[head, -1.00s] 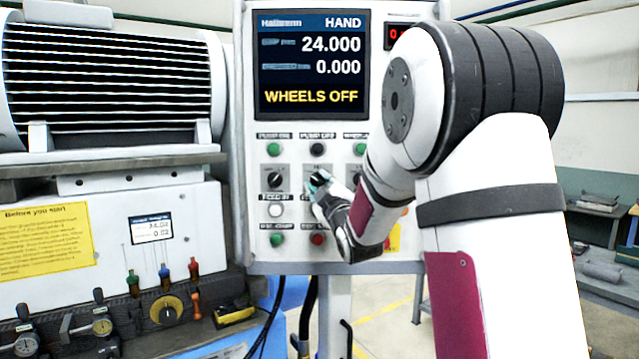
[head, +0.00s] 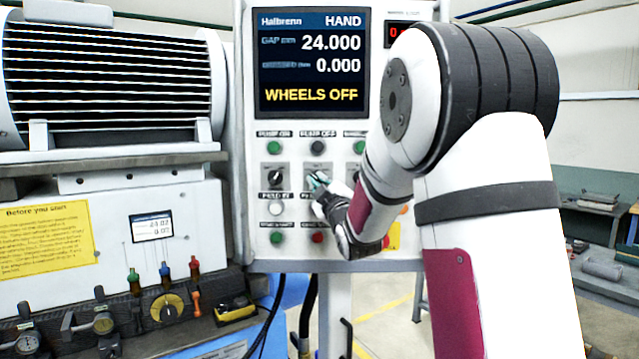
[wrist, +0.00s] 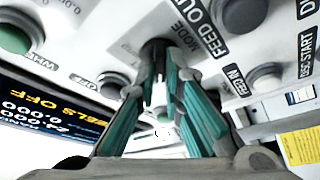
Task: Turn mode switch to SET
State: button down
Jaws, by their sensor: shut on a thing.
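The mode switch is a black rotary knob (wrist: 157,47) with the word MODE beside it on the light panel. In the head view its small plate (head: 311,170) is partly covered by my gripper. My gripper (wrist: 162,78), with teal finger pads, is shut on the knob in the wrist view; its fingertips hide part of the knob. In the head view my gripper (head: 318,183) meets the panel from the lower right. The screen (head: 311,63) reads HAND, 24.000, 0.000 and WHEELS OFF. The knob's pointer and position marks cannot be read.
Another black knob (head: 275,177) sits left of the mode switch. A green button (head: 274,147), a black button (head: 317,147) and a white button (head: 276,209) are close by. A FEED OUT button (wrist: 243,14) is beside the knob in the wrist view.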

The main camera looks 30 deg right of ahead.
jog(key=shift+w+r, duration=0.1)
jog(key=m+h+b, duration=0.1)
jog(key=m, duration=0.1)
jog(key=m+b, duration=0.1)
jog(key=b, duration=0.1)
jog(key=shift+w+a+m+t+h, duration=0.1)
jog(key=shift+w+m+t+h, duration=0.05)
jog(key=shift+m+t+h, duration=0.2)
jog(key=m+h+b, duration=0.1)
jog(key=m+b, duration=0.2)
jog(key=m, duration=0.1)
jog(key=shift+h, duration=0.35)
jog(key=m+h+b, duration=0.1)
jog(key=m+b, duration=0.1)
jog(key=m, duration=0.1)
jog(key=shift+a+h+b, duration=0.1)
jog(key=shift+h+b, duration=0.2)
jog(key=shift+h, duration=0.1)
jog(key=shift+m+g+h+b, duration=0.75)
jog(key=shift+m+b, duration=0.35)
jog(key=shift+m, duration=0.35)
jog(key=c, duration=1.7)
grip_release()
